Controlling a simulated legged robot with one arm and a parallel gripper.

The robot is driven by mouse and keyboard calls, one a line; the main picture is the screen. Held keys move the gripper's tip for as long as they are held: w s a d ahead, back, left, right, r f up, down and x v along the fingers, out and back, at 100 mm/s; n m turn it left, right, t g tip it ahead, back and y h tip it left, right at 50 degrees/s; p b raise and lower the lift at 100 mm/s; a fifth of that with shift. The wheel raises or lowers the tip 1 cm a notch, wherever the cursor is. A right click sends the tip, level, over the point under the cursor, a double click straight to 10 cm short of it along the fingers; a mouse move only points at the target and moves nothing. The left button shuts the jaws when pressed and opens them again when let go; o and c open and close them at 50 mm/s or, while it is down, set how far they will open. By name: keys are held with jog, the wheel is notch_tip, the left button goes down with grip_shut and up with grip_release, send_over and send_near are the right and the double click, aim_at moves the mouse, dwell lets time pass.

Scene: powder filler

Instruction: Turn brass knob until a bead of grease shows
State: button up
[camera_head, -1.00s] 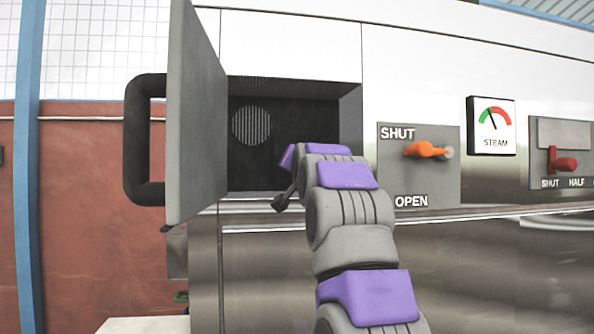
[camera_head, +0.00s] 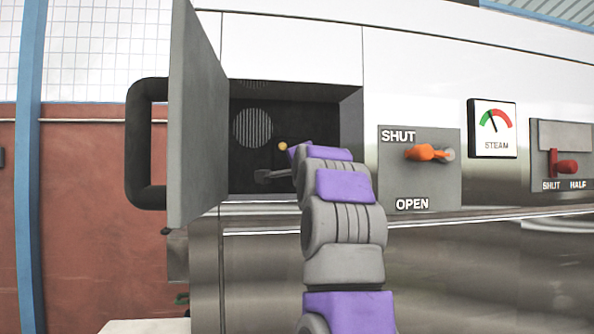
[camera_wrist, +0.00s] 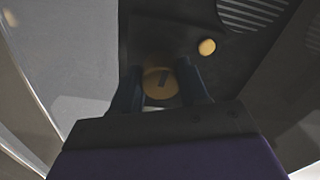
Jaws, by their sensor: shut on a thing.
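In the wrist view a round brass knob (camera_wrist: 160,84) with a dark mark on its face sits between the two dark fingers of my gripper (camera_wrist: 161,88), which is shut on it. In the head view my gripper (camera_head: 264,176) reaches into the open dark compartment (camera_head: 325,112); the knob cannot be made out there. A small round yellowish spot (camera_wrist: 207,47) shows up and to the right of the knob in the wrist view. A similar spot (camera_head: 283,146) shows above my gripper in the head view. Whether it is grease or a fixed part, I cannot tell.
The grey door (camera_head: 197,115) with a black handle (camera_head: 140,145) stands open at the left. A round vent grille (camera_head: 253,128) is on the compartment's back. Right of the opening are an orange lever (camera_head: 425,152), a steam gauge (camera_head: 491,128) and a red lever (camera_head: 563,165).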

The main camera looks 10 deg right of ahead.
jog(key=shift+f, duration=0.15)
dwell(0.3)
jog(key=o, duration=1)
jog(key=shift+o, duration=0.2)
jog(key=s+b, duration=0.6)
jog(key=s, duration=1.1)
jog(key=shift+s+a, duration=0.1)
